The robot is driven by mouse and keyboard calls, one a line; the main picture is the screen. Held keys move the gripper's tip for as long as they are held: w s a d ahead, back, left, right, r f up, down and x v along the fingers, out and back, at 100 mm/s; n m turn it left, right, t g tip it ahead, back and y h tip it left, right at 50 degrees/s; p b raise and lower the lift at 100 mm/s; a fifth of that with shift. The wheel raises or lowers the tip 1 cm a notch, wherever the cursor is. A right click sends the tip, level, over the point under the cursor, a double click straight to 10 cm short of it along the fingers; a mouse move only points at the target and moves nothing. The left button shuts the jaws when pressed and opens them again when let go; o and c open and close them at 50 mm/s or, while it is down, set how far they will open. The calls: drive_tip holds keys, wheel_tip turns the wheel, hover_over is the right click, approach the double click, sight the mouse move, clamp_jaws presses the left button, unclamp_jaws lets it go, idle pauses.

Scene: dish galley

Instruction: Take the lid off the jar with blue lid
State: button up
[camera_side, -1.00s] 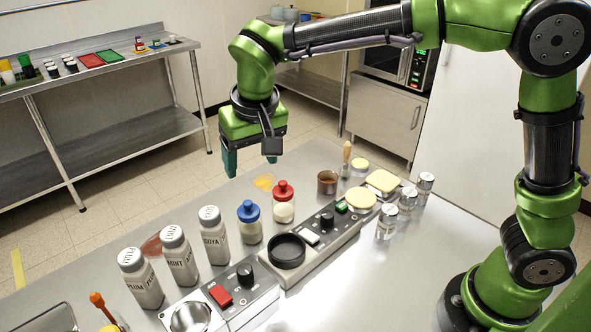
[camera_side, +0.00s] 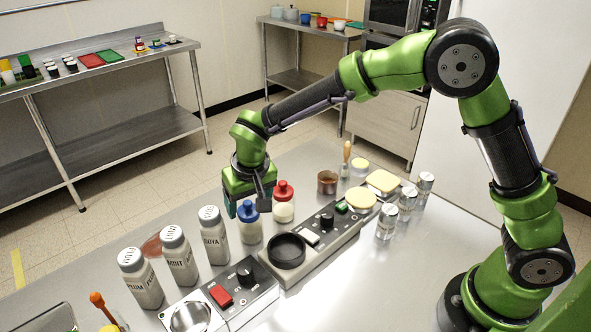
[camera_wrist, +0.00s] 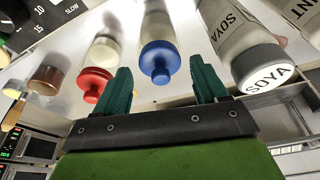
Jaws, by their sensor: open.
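The jar with blue lid (camera_side: 249,230) stands upright on the counter, between the jar with red lid (camera_side: 284,207) and a grey shaker labelled SOYA (camera_side: 214,240). Its blue lid (camera_side: 247,209) is on and has a knob on top. My gripper (camera_side: 247,208) is open and empty, low at the blue lid; its body is behind and beside the lid in the side view. In the wrist view, the blue lid (camera_wrist: 160,62) shows between and beyond the two green fingertips (camera_wrist: 160,78). I cannot tell whether the fingers touch it.
More grey shakers (camera_side: 177,258) stand to the left. A brown cup (camera_side: 327,182) and glass jars (camera_side: 387,222) are to the right.

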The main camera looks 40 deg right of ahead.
drive_tip(key=shift+f, duration=0.2)
drive_tip(key=c, duration=1.1)
drive_tip(key=shift+c, duration=0.2)
